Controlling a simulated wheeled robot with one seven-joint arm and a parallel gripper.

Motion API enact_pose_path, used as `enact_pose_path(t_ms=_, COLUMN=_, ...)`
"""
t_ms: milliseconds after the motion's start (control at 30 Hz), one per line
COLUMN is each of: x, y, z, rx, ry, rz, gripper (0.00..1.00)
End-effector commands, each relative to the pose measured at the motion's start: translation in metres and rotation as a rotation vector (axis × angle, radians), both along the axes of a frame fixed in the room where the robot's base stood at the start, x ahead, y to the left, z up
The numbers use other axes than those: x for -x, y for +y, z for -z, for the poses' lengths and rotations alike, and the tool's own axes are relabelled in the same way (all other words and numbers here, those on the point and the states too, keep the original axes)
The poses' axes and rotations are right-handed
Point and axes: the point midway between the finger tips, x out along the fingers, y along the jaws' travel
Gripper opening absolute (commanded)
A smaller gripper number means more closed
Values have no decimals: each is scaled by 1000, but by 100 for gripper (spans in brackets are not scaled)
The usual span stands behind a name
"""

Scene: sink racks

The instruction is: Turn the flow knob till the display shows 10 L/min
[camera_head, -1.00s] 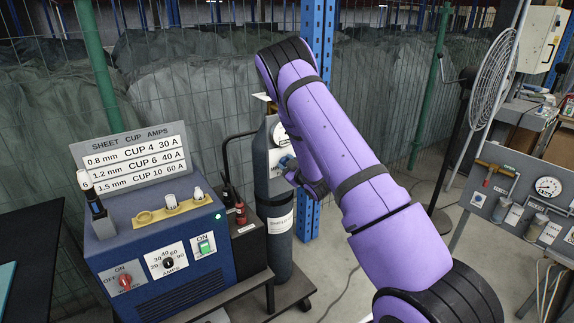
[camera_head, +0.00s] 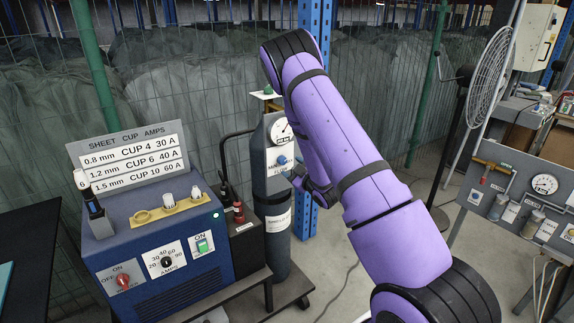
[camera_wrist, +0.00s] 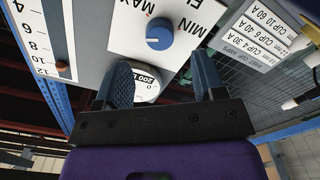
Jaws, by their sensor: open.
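The blue flow knob (camera_wrist: 159,34) sits on a white plate marked MIN, MAX and FLOW in the wrist view, where the scene appears upside down. In the head view the knob (camera_head: 283,160) is on the grey panel by the cylinder. My gripper (camera_wrist: 165,80) is open, with its two blue-grey fingers apart and nothing between them. The fingertips are short of the knob, apart from it. A numbered scale (camera_wrist: 38,58) has a small orange-brown ball (camera_wrist: 62,67) near its 10 and 12 marks. In the head view my gripper (camera_head: 299,178) is just below and right of the knob.
A round gauge (camera_wrist: 147,86) is partly hidden by my fingers. The dark gas cylinder (camera_head: 271,185) stands beside a blue welder box (camera_head: 160,230) with a cup chart (camera_head: 130,155). A blue post (camera_head: 312,35) and mesh fence stand behind. A fan (camera_head: 490,75) is at right.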

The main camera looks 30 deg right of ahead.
Motion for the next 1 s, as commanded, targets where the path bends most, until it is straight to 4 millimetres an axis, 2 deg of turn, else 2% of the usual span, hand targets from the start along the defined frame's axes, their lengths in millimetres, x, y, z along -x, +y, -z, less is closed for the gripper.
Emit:
enact_pose_path(t_ms=100, x=23, y=-1, z=0, rx=-2, ry=3, rz=2, gripper=63)
enact_pose_path(t_ms=333, x=49, y=-2, z=0, rx=-1, ry=2, rz=0, gripper=63)
enact_pose_path(t_ms=500, x=54, y=-2, z=0, rx=-1, ry=0, rz=0, gripper=63)
enact_pose_path(t_ms=1000, x=53, y=-2, z=0, rx=-1, ry=0, rz=0, gripper=63)
